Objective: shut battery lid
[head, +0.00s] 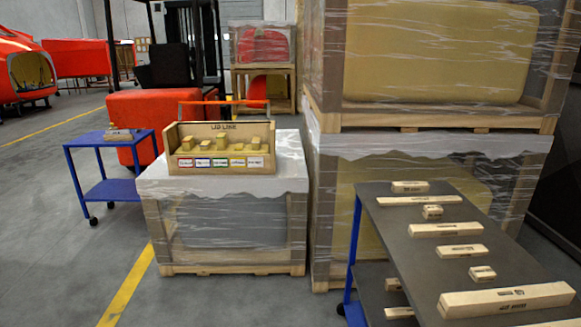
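An orange vehicle (152,112) with a black seat (168,65) and black upright posts (218,45) stands at the back left, and it looks like a forklift. Its lower part is partly hidden by the blue cart and the wrapped crate in front. I cannot make out a battery lid for certain, nor whether one is open or shut. Neither of my grippers is in view.
A wooden box (263,163) with several blocks sits on a wrapped crate (290,160). A blue cart (103,188) stands left. Tall wrapped crates (330,200) and a grey-topped cart (410,255) with wooden blocks crowd the right. Floor (50,240) at left is clear.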

